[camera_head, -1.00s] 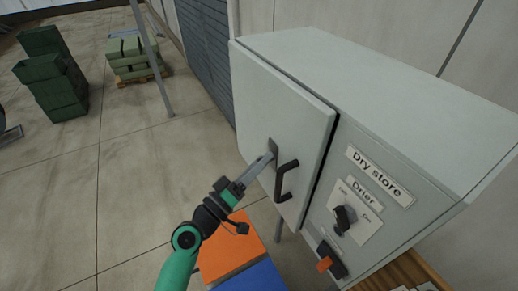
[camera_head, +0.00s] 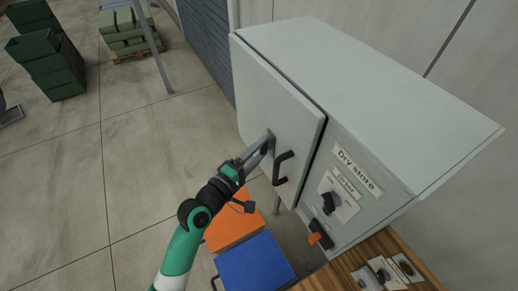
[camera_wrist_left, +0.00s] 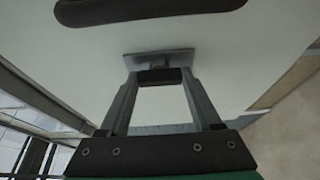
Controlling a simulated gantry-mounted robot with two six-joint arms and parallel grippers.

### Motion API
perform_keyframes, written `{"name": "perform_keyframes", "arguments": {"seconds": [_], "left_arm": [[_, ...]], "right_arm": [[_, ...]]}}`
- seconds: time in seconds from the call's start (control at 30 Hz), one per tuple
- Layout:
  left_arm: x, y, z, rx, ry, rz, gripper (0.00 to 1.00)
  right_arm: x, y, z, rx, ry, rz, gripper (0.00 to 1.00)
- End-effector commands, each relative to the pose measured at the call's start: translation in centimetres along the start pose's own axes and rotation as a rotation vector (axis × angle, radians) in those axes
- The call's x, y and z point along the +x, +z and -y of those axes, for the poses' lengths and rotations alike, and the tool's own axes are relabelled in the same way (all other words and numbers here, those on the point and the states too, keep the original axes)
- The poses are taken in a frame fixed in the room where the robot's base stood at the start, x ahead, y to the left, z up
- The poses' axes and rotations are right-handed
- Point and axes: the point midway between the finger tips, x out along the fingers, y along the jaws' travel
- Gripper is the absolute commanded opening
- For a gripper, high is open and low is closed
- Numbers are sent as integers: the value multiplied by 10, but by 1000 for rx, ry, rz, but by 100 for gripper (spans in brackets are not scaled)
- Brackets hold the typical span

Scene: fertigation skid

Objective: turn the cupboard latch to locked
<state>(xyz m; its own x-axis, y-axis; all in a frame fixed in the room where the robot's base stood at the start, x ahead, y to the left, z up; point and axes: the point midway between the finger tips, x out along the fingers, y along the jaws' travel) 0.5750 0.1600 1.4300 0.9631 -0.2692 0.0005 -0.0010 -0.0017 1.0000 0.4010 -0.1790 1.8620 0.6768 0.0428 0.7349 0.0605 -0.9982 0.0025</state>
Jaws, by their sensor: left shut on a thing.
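The pale grey cupboard (camera_head: 365,90) stands at centre right with its door (camera_head: 275,95) shut. The latch (camera_head: 271,141) is a small grey plate with a turning piece on the door, beside the dark door handle (camera_head: 283,168). My left gripper (camera_head: 268,145) reaches it from the lower left and is shut on the latch's turning piece. In the left wrist view the dark turning piece (camera_wrist_left: 160,75) sits between the fingertips, in front of the latch's grey plate (camera_wrist_left: 158,58). The fingers hide much of the latch, so its exact angle is hard to tell. My right gripper is not in view.
The handle (camera_wrist_left: 150,10) lies close to the fingers. The cupboard side has a "Dry store" label (camera_head: 357,172), a drier knob (camera_head: 331,202) and an orange-levered switch (camera_head: 320,236). Orange (camera_head: 232,228) and blue (camera_head: 255,266) boxes stand below my arm.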

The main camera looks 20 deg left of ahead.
Motion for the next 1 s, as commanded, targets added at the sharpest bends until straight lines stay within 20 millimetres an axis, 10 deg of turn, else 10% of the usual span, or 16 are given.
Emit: {"name": "perform_keyframes", "arguments": {"seconds": [0.47, 0.5, 0.63, 1.0], "left_arm": [[0, 1, 0, -18, -8, 2, 9], [0, 1, 0, -18, -8, 2, 68], [0, 0, 0, -18, -8, 2, 92], [-4, 0, 0, -16, -6, 0, 95]], "right_arm": [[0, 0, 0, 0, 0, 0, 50], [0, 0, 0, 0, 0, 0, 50], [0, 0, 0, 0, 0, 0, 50], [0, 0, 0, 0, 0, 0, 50]]}}
